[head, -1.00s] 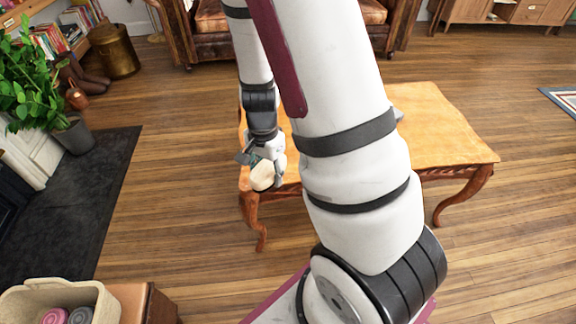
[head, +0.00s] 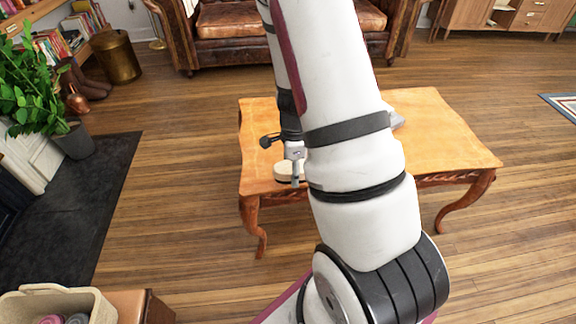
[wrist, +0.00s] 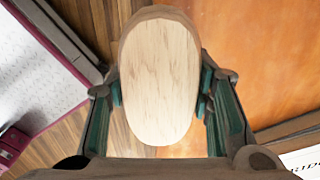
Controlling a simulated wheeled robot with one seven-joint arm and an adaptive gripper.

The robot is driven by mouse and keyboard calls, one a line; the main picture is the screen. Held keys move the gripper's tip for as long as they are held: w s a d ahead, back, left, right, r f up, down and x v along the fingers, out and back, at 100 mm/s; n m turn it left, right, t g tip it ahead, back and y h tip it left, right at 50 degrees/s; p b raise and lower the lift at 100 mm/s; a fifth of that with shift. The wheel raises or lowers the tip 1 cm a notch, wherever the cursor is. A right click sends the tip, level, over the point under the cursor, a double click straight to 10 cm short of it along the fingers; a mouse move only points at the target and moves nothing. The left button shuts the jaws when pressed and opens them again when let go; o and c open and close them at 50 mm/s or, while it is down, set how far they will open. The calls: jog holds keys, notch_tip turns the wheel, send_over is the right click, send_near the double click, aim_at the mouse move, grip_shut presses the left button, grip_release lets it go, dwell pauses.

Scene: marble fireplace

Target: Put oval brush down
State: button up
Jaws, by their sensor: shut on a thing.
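The oval brush, with a pale wooden oval back, fills the middle of the wrist view (wrist: 160,75). My gripper (wrist: 160,92) is shut on it, with a green-padded finger on each long side. In the head view the brush (head: 284,172) shows as a small cream shape at the near left edge of the wooden table (head: 446,130), partly hidden by my gripper (head: 296,174). In the wrist view the brush overlaps the line between table top and floor. I cannot tell whether it touches the table.
A grey thing (head: 397,119) on the table is mostly hidden behind my arm. The table's right side is clear. A white printed thing (wrist: 304,160) shows at the wrist view's lower right. A leather sofa (head: 240,22) stands behind; a basket (head: 60,302) is at lower left.

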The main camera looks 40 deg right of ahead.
aim_at(288, 164)
jog(key=w+d, duration=0.1)
jog(key=w, duration=0.1)
jog(key=w+d, duration=0.1)
jog(key=w+b, duration=0.1)
jog(key=w, duration=0.1)
jog(key=shift+w+d+f, duration=0.35)
jog(key=shift+d, duration=0.05)
jog(key=shift+f+b, duration=1.05)
jog(key=shift+f, duration=0.65)
jog(key=shift+f, duration=0.2)
jog(key=o, duration=1.2)
jog(key=shift+r, duration=0.1)
